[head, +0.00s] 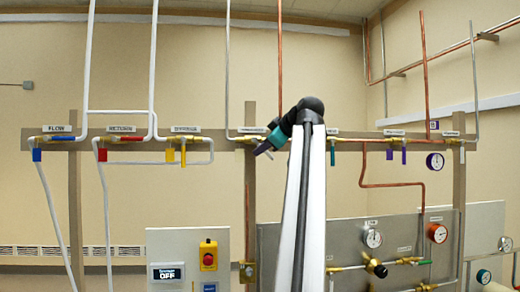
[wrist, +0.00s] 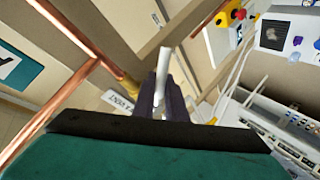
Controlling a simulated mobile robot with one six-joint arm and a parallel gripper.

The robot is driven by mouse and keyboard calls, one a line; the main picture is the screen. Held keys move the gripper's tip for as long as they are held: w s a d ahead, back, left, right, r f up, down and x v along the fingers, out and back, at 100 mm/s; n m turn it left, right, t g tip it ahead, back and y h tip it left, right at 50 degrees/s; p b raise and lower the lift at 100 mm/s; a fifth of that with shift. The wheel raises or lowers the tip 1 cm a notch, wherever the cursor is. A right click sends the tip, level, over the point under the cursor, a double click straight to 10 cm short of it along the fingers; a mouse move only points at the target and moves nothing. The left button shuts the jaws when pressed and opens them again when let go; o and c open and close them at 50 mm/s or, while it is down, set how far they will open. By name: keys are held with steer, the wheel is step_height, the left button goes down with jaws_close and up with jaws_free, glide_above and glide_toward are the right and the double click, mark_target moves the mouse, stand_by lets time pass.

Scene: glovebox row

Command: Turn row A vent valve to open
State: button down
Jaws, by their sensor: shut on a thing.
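My gripper (head: 264,149) is raised at the wall rail in the middle of the head view, just below and right of a small label. In the wrist view, its dark fingers (wrist: 165,100) are shut on a pale, narrow valve handle (wrist: 164,65), which sticks out beyond the fingertips. A tag (wrist: 118,102) beside the fingers seems to read "A VENT". A brass fitting (wrist: 128,87) on a copper pipe lies just left of the fingers. The valve body is mostly hidden behind my gripper, and its exact handle angle cannot be told.
A blue-handled valve (head: 37,154), a red-handled valve (head: 102,154) and a yellow-handled valve (head: 183,157) hang on the rail to the left. Purple-handled valves (head: 390,153) are to the right. A gauge panel (head: 340,240) and a yellow-red stop button box (head: 208,255) are below.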

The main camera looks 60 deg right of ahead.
steer(key=c, duration=1.8)
jaws_free()
steer(key=shift+a+r, duration=0.1)
